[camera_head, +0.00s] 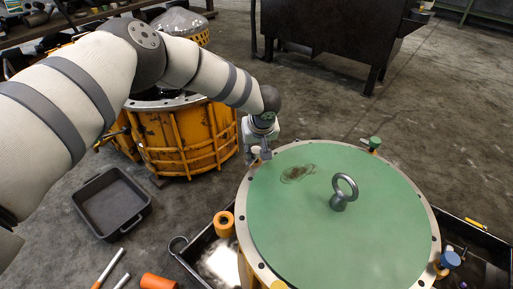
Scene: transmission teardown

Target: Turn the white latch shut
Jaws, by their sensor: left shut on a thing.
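A large round housing with a green lid (345,240) and a pale metal rim stands at the lower right. My left gripper (262,153) is over the rim at the lid's upper left, pointing down. It is shut on a small pale piece there, which looks like the white latch (254,153); the fingers hide most of it, so its turn angle cannot be told. Other latches sit around the rim: a green one (374,143), a blue one (449,259) and an orange one (225,219). My right gripper is not in view.
A steel eye bolt (343,190) stands up from the lid. A yellow ribbed housing (184,142) stands behind my left arm. An empty dark tray (136,219) lies on the floor at left. A dark metal bench (335,30) is at the back; the floor at upper right is clear.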

